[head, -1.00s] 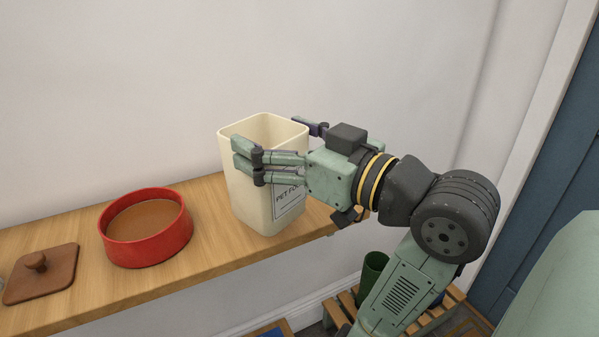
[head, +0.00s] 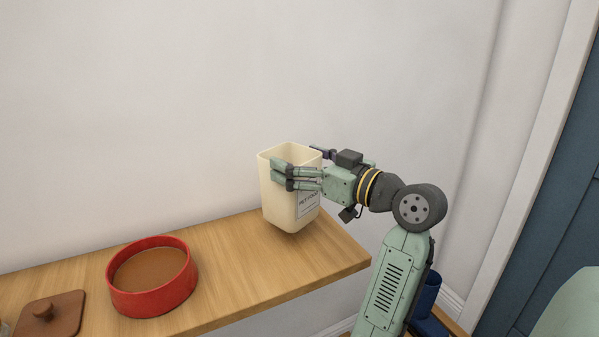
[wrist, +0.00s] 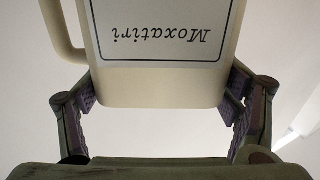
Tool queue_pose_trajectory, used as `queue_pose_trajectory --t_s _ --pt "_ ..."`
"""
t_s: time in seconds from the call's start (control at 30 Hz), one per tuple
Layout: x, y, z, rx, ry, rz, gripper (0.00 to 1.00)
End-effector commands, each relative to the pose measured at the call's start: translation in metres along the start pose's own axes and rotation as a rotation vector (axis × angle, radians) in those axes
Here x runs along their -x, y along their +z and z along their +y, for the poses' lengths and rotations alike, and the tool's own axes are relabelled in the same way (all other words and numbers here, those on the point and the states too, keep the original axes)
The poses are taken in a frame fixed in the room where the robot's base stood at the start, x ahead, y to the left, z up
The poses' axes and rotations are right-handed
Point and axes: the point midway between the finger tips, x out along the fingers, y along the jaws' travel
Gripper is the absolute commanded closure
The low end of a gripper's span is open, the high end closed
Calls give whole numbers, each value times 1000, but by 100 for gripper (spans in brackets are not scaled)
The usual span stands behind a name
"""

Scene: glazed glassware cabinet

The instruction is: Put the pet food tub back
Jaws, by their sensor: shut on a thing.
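The pet food tub (head: 280,205) is a tall cream container, open at the top, upright, with a white label on its right side. My gripper (head: 297,163) comes from the right and is shut on the upper part of the tub, with fingers on both sides. The tub is over the right end of the wooden shelf, near the wall; I cannot tell whether its base touches the wood. In the wrist view the tub (wrist: 160,85) sits between the finger pads, its label upside down and a handle at the left.
A red round bowl (head: 122,296) with brown contents stands on the wooden shelf (head: 235,290), left of the tub. A square brown lid (head: 62,318) with a knob lies further left. The shelf's right end is just beyond the tub. A blue object (head: 427,292) is low at right.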

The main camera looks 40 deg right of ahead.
Motion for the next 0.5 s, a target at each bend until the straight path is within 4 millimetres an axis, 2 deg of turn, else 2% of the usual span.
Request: queue_pose_trajectory --t_s 0.3,0.5 --pt "0 30 0 -1 0 3 78" --pt "0 34 0 2 0 4 78"
